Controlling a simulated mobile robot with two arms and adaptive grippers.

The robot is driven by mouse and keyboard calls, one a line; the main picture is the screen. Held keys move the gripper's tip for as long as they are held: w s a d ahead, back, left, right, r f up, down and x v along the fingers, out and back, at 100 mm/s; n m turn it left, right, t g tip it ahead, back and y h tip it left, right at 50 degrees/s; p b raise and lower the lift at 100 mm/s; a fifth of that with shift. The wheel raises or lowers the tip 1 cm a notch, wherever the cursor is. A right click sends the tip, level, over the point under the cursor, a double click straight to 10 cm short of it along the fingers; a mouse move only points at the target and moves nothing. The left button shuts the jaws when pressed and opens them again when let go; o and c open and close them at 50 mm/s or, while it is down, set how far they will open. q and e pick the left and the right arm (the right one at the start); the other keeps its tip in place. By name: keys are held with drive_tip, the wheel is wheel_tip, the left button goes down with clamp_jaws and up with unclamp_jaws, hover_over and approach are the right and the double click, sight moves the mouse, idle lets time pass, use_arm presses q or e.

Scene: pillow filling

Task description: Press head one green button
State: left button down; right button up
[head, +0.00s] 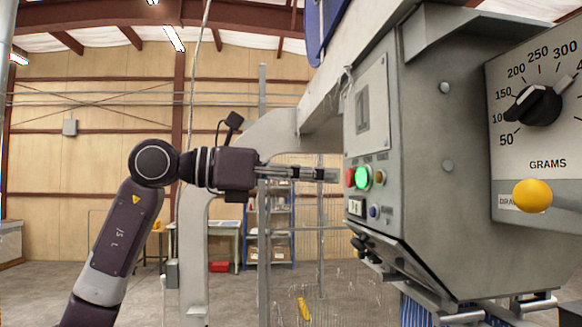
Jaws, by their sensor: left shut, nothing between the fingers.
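The green button (363,178) glows bright green on the left face of the grey machine head (440,150). A red button (350,177) sits just left of it and a small yellowish one (379,177) just right of it. My left gripper (334,175) comes in from the left, level with the buttons. Its fingers are shut and empty, and point right at the button panel. The tips show just left of the red button; I cannot tell whether they touch the panel. My right gripper is not in view.
A grams dial (540,106) and a yellow knob (532,195) are on the machine's right side. A shelf rack (270,225) and a table stand far behind.

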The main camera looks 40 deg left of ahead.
sight(358, 178)
use_arm(q)
drive_tip(key=shift+p+x, duration=0.4)
drive_tip(key=shift+x, duration=1.3)
